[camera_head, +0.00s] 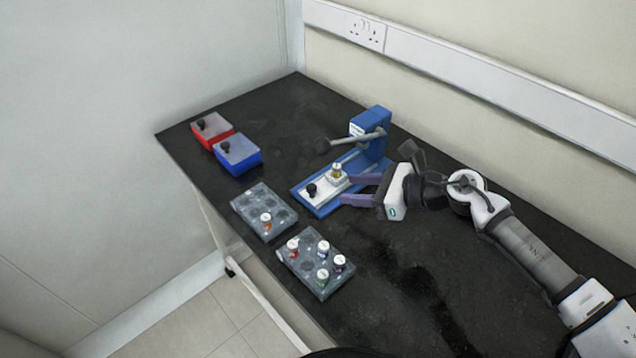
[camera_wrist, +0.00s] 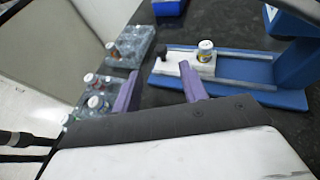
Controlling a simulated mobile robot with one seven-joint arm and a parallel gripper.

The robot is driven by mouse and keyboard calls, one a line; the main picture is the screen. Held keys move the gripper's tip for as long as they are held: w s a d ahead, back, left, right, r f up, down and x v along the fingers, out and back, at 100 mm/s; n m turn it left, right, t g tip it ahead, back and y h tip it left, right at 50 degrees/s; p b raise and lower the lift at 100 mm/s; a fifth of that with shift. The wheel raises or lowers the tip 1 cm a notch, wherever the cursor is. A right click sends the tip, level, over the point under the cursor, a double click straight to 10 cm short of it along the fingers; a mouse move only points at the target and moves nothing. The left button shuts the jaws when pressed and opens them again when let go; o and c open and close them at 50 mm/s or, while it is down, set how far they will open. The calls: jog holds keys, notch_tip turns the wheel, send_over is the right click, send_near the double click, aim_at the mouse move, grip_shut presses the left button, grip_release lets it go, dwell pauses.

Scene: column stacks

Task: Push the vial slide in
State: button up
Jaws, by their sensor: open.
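A blue press (camera_head: 372,140) with a grey lever stands on the black table, and it also shows in the wrist view (camera_wrist: 292,72). Its white vial slide (camera_head: 324,186) sits on rails at the front end of the blue base, with a black knob (camera_head: 311,189).
A grey rack (camera_head: 249,211) holds one orange-banded vial, and a second rack (camera_head: 300,268) holds several vials. A red box (camera_head: 215,140) and a blue box (camera_head: 238,165) with black knobs stand at the far left.

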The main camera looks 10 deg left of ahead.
aim_at(314, 187)
jog(key=p+x, duration=0.2)
jog(key=x, duration=0.7)
jog(key=shift+w+a+f+p, duration=0.1)
jog(key=shift+a+f+p, duration=0.05)
jog(key=shift+a+p, duration=0.2)
jog(key=shift+c, duration=0.3)
grip_shut()
